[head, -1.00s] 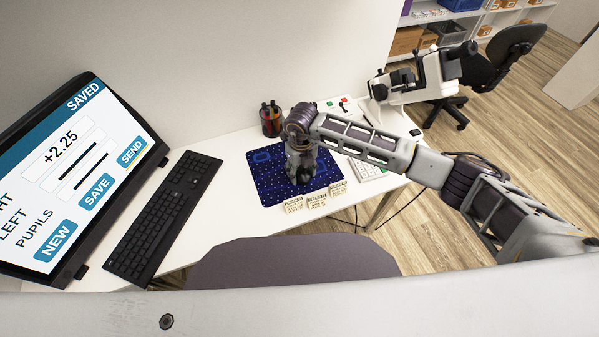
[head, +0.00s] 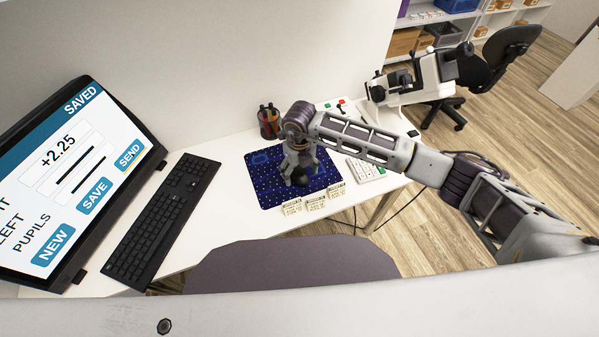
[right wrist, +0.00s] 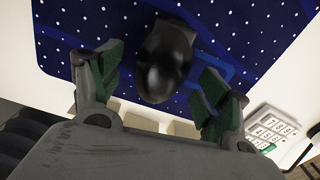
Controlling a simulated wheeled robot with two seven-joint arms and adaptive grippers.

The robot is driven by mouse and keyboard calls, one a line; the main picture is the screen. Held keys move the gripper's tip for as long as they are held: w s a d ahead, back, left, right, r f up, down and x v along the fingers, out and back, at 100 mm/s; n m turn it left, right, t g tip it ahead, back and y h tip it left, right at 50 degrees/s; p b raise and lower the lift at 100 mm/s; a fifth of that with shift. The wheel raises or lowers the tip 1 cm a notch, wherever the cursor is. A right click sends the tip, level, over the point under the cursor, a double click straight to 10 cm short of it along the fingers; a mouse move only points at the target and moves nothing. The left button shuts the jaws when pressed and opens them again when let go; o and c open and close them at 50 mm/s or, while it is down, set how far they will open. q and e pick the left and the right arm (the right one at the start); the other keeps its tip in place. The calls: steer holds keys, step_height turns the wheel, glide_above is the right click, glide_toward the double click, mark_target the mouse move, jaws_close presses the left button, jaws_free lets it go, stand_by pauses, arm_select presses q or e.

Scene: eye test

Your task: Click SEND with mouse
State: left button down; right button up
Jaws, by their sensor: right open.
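The monitor (head: 22,165) at the left shows SAVED at its top, the value +2.25, and blue NEW, SAVE and SEND buttons. The SEND button (head: 129,155) is at the screen's right edge. A black mouse (right wrist: 166,62) lies on the blue dotted mouse pad (head: 262,188). In the head view the mouse is mostly hidden under my right gripper (head: 299,176). In the right wrist view my right gripper (right wrist: 163,88) is open, with the mouse's near end between its fingers and a gap on each side. My left gripper is not in view.
A black keyboard (head: 162,222) lies between monitor and pad. A pen cup (head: 269,122) stands behind the pad. Several small cards (head: 315,203) lie along its front edge. A calculator-like keypad (head: 366,171) and a white optical device (head: 418,82) are to the right. A chair back (head: 290,265) is in front.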

mark_target(300, 172)
step_height(300, 172, up, 11)
stand_by(0.6)
steer(key=shift+f, duration=0.1)
stand_by(0.3)
